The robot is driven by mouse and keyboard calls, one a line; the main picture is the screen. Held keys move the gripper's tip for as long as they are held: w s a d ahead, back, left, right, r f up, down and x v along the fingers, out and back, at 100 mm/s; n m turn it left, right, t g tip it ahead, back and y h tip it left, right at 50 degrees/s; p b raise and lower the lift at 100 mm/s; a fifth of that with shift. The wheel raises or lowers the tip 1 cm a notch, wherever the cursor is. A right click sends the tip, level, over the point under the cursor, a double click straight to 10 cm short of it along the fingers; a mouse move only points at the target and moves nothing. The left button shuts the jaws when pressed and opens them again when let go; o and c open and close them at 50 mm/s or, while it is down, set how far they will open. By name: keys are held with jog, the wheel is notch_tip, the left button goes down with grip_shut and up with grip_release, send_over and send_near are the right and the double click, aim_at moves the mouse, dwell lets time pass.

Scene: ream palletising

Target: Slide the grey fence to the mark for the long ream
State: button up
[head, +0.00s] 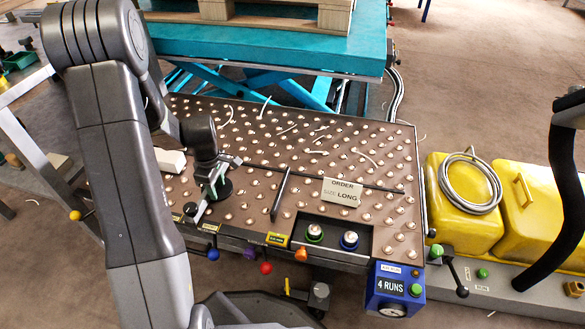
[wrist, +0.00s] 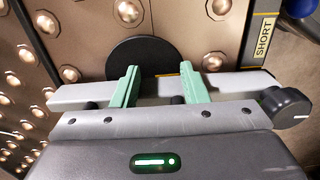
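A dark disc (wrist: 143,56) shows just beyond the fingertips. The SHORT mark (wrist: 263,38) is at the table's front edge.
The order card (head: 341,191) reads LONG and stands right of the fence. A white block (head: 170,161) is left of my gripper. Paper strips lie at the back. A blue 4 RUNS box (head: 393,289) is front right.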

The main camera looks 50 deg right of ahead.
aim_at(202, 190)
jog(key=shift+w+a, duration=0.5)
jog(key=shift+w, duration=0.4)
jog(key=shift+w+a, duration=0.45)
jog(key=shift+w, duration=0.4)
jog(key=shift+w+a+p, duration=0.3)
jog(key=shift+w+a, duration=0.05)
jog(key=shift+w, duration=0.4)
jog(key=shift+s, duration=0.15)
jog(key=shift+r, duration=0.1)
jog(key=shift+r+p, duration=1.3)
jog(key=shift+r, duration=0.15)
jog(key=r+p, duration=0.1)
jog(key=s+r, duration=0.1)
jog(key=d+r+p, duration=0.1)
jog(key=r, duration=0.1)
jog(key=shift+s+p, duration=0.35)
jog(key=shift+f, duration=0.2)
